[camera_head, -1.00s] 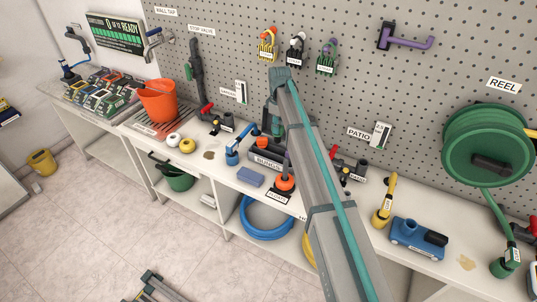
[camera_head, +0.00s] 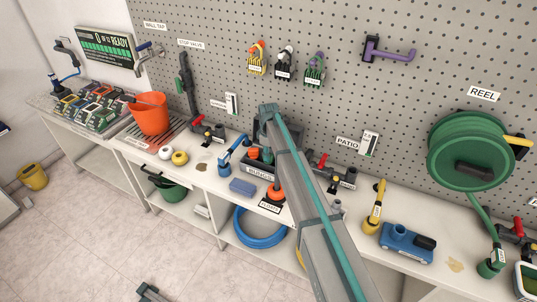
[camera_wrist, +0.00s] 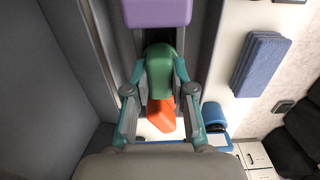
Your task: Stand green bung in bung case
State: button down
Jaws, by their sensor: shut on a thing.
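The green bung (camera_wrist: 160,72) is between the teal-edged fingers of my gripper (camera_wrist: 160,84) in the wrist view, and the fingers are shut on it. An orange piece (camera_wrist: 161,115) shows close beside its lower end; I cannot tell whether they touch. A purple block (camera_wrist: 156,12) is just above the bung in that picture. In the head view the grey bung case (camera_head: 259,170), labelled BUNGS, stands on the bench below the end of my arm, with an orange bung (camera_head: 253,153) in it. My arm hides the case's right part and most of my gripper.
A blue sponge (camera_head: 243,187) lies in front of the case; it also shows in the wrist view (camera_wrist: 258,63). An orange-topped item (camera_head: 275,193) stands at front right. Pegboard rises behind.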

jog(key=c, duration=1)
grip_release()
jog(key=shift+f, duration=0.1)
notch_tip(320, 180, up, 12)
jog(key=b, duration=0.4)
